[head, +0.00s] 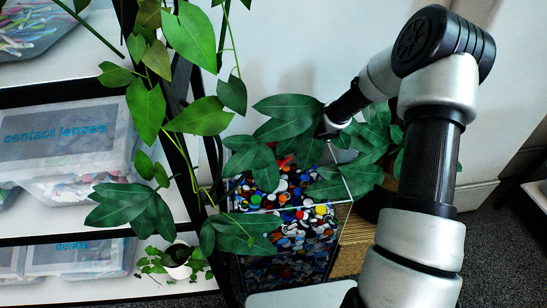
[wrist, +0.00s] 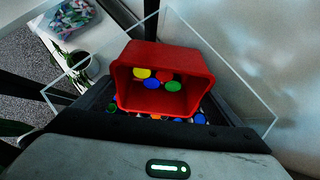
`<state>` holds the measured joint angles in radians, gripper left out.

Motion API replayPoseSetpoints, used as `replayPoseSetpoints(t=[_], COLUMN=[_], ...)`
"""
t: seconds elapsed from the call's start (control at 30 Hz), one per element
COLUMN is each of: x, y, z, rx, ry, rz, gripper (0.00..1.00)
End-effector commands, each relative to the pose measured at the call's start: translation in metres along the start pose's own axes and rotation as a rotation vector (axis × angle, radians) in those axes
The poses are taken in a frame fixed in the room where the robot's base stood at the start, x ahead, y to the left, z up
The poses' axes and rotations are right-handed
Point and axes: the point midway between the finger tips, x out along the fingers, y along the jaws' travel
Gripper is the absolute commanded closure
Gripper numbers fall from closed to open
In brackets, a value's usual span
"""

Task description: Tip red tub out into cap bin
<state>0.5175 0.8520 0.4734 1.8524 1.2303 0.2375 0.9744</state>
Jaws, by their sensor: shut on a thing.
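The red tub (wrist: 190,52) is in front of my gripper (wrist: 158,112) in the wrist view, tilted with its open mouth toward the camera. Several caps, yellow, red, blue and green, lie inside it. My gripper is shut on the tub; the fingertips are mostly hidden. The cap bin (head: 333,262) is a clear-walled box full of many-coloured caps in the head view. Its clear rim (wrist: 251,95) surrounds the tub in the wrist view, with caps showing below the tub. In the head view leaves hide most of the tub (head: 286,160), which is above the bin.
Leafy vines (head: 190,40) hang in front of the bin and my wrist. A shelf on the left holds a clear box marked contact lenses (head: 60,130). A small potted plant (head: 177,262) stands on the lower shelf. A wicker basket (head: 353,240) is right of the bin.

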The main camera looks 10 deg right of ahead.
Motion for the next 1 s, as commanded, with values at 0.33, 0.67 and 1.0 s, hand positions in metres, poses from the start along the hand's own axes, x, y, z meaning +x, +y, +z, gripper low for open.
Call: replayPoseSetpoints(t=[0.33, 0.67, 1.0], x=[0.0027, 0.0024, -0.0004], y=[-0.0012, -0.0004, -0.0007], z=[-0.0044, -0.0065, -0.0089], rx=[0.002, 0.0, 0.002], ry=[-0.053, -0.101, -0.178], rz=[-0.001, -0.001, 0.0], gripper=[0.33, 0.33, 0.33])
